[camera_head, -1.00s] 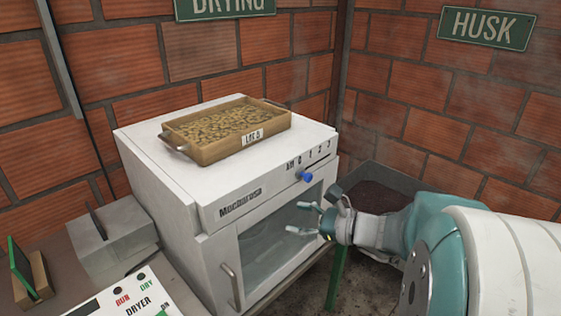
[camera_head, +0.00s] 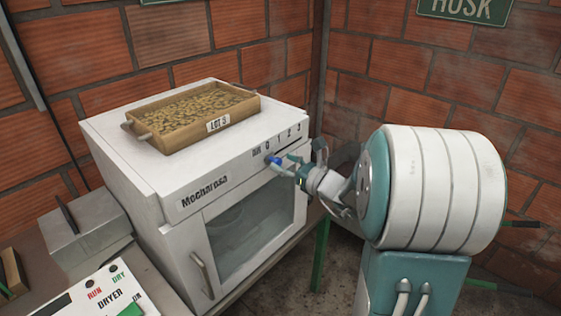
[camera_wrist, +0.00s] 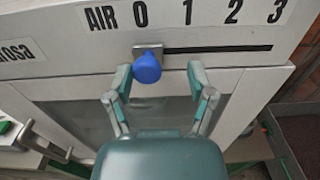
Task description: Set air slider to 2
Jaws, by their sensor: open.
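The white dryer (camera_head: 150,150) has an air slider with a blue knob (camera_wrist: 147,67) on its upper front. In the wrist view the knob sits at the left end of the dark slot (camera_wrist: 220,49), just under the 0 mark (camera_wrist: 140,14). The 2 mark (camera_wrist: 231,12) is farther right along the slot. My gripper (camera_wrist: 160,76) is open, with one finger on each side of the knob, which is closer to the left finger. Contact cannot be told. In the head view my gripper (camera_head: 292,166) is at the knob (camera_head: 272,159), its fingers partly overlapping it.
A wooden tray of beans (camera_head: 205,112) marked as a lot rests on the dryer. The dryer door has a handle (camera_head: 203,274). A control panel (camera_head: 95,300) and a grey box (camera_head: 88,235) stand at the left. Brick walls close off the back and right.

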